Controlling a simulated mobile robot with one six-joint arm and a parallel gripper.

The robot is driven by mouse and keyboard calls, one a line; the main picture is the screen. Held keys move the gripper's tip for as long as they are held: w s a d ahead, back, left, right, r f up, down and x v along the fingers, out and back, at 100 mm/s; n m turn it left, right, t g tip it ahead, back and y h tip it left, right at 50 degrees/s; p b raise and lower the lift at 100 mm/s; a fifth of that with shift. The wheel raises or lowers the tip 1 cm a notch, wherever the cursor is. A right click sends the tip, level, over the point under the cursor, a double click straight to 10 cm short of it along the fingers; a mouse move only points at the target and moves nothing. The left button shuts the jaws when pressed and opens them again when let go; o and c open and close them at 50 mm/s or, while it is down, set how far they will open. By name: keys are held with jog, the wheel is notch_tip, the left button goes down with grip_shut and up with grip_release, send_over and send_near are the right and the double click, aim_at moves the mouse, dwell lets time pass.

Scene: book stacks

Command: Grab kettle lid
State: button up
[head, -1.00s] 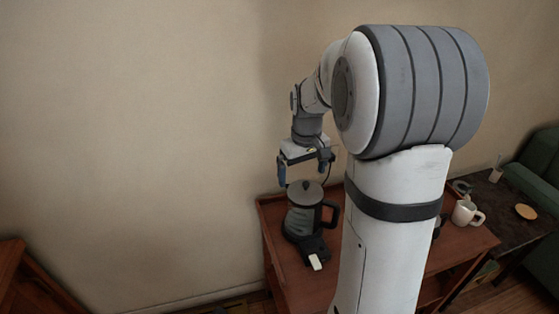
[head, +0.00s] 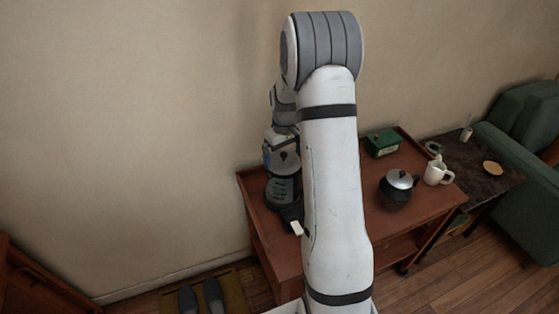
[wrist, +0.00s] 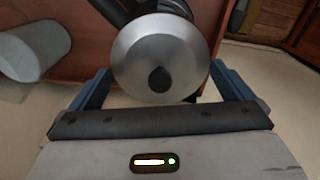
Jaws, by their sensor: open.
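The kettle lid (wrist: 135,55) is a round silver-grey disc with a dark knob, seen from above in the wrist view. It lies between and slightly beyond the fingers of my gripper (wrist: 160,88), which are open on both sides of it. I see no finger closed on the knob. In the head view my gripper (head: 282,158) is low over the dark kettle (head: 281,194) at the left end of the wooden cabinet. The gripper and arm hide most of the lid there.
My arm hides the cabinet's middle. A plain wall (head: 130,130) is close behind.

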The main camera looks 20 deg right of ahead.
jog(key=shift+f, duration=0.15)
jog(key=shift+s+f, duration=0.2)
jog(key=shift+s, duration=0.05)
grip_shut()
dwell(0.9)
